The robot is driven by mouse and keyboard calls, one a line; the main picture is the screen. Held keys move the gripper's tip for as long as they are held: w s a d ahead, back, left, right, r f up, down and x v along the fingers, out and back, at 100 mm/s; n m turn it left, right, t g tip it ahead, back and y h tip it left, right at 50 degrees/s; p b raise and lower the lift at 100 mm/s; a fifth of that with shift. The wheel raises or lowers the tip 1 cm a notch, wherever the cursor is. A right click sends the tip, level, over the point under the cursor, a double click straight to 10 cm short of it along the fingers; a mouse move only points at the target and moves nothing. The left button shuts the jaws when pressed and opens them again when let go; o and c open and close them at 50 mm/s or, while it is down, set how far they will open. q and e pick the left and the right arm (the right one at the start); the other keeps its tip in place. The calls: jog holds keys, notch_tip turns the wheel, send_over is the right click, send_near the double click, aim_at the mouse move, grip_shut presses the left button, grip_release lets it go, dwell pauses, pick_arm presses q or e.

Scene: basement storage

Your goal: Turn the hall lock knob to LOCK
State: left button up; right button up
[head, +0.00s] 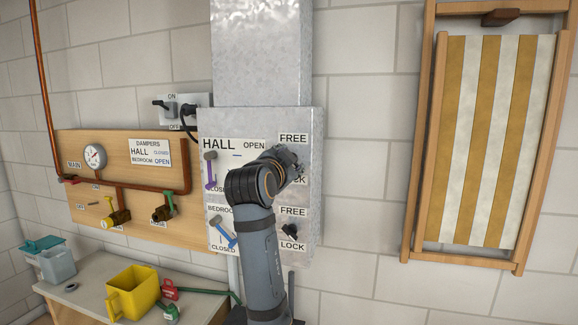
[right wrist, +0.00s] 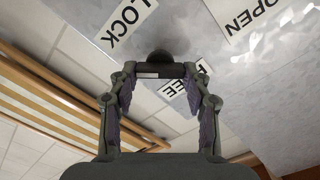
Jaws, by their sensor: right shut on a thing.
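The hall lock knob is hidden behind my right gripper (head: 290,160) in the head view, between the upper FREE label (head: 293,138) and a mostly covered LOCK label. In the right wrist view the dark knob (right wrist: 165,71) shows as a bar spanning between the fingertips of my right gripper (right wrist: 166,78), which is shut on it. There the LOCK label (right wrist: 128,20) is at upper left and the FREE label (right wrist: 187,85) is partly covered at lower right. I cannot tell which label the knob points to. My left gripper is not in view.
The grey metal box (head: 316,200) also carries a purple hall lever (head: 210,170), a blue bedroom lever (head: 223,232) and a lower black lock knob (head: 290,231). A wooden valve board (head: 80,150) is left. A striped deckchair (head: 480,140) hangs right.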

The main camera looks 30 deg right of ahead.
dwell(0.6)
jog(key=o, duration=0.9)
jog(key=shift+w+f, duration=0.1)
jog(key=shift+o, duration=1.3)
jog(key=shift+w, duration=0.1)
notch_tip(320, 180, up, 10)
jog(key=shift+a, duration=0.1)
jog(key=shift+d, duration=0.2)
